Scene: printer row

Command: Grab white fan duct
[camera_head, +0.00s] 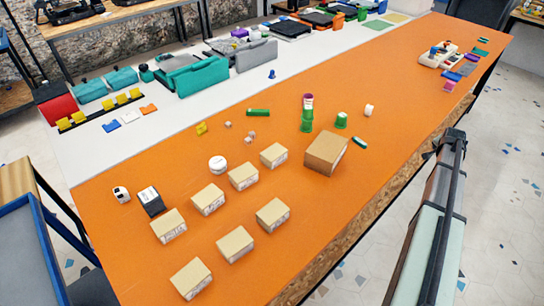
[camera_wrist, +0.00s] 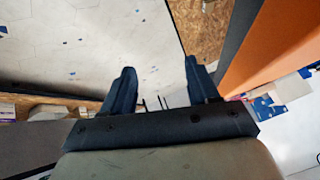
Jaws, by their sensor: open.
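A small white part (camera_head: 131,116), which looks like the white fan duct, lies on the white strip at the left of the head view. It sits between a blue part (camera_head: 112,125) and an orange part (camera_head: 148,108) of similar size. It is too small to make out its shape well. My gripper (camera_wrist: 159,66) shows in the wrist view with its two dark fingers apart and nothing between them. It is far from the white part, over floor beyond the table edge. I cannot see the white part in the wrist view.
Yellow parts (camera_head: 78,119) on a black strip lie beside the small parts. Teal boxes (camera_head: 197,76) stand behind. Several cardboard boxes (camera_head: 235,244) and a green-and-purple stack (camera_head: 307,113) stand on the orange table (camera_head: 130,245).

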